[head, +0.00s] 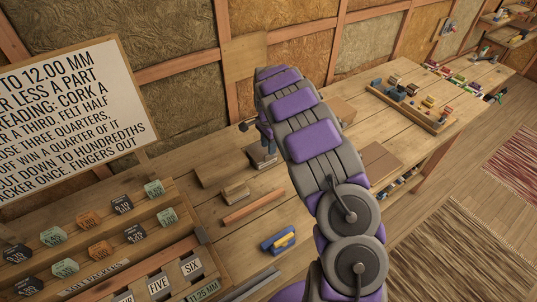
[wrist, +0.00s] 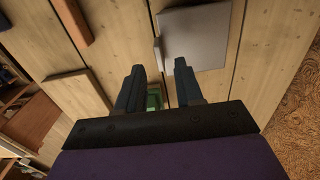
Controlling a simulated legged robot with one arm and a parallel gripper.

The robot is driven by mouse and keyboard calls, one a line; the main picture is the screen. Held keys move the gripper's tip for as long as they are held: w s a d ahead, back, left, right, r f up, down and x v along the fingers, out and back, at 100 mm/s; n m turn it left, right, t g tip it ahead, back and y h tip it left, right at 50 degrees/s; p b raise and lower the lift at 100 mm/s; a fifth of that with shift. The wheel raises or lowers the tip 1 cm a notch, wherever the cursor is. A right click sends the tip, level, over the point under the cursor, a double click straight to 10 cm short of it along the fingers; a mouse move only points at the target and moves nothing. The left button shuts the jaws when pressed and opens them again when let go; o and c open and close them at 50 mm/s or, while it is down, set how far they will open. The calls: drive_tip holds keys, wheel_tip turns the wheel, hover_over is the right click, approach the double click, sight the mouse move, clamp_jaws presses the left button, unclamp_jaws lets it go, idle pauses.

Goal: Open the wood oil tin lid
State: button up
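In the wrist view my gripper (wrist: 159,66) points at the wooden bench with its two dark fingers apart and nothing visibly held between them. A small green box-like thing (wrist: 154,97) shows low between the fingers, partly hidden by the gripper body. It may be the wood oil tin, but no label is readable. A flat grey square panel (wrist: 197,38) with a small raised strip at its left edge lies just beyond the fingertips. I cannot tell whether it is the tin's lid or joined to the green thing.
The long workbench (head: 215,215) holds a wood block (head: 234,191), a reddish strip (head: 253,208) and a blue-and-yellow tool (head: 279,240). A tray of small items (head: 412,107) is at right. A sign board (head: 70,110) and racked labelled blocks (head: 88,221) stand left.

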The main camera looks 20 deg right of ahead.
sight(262, 149)
drive_tip(key=shift+f, duration=2.4)
clamp_jaws()
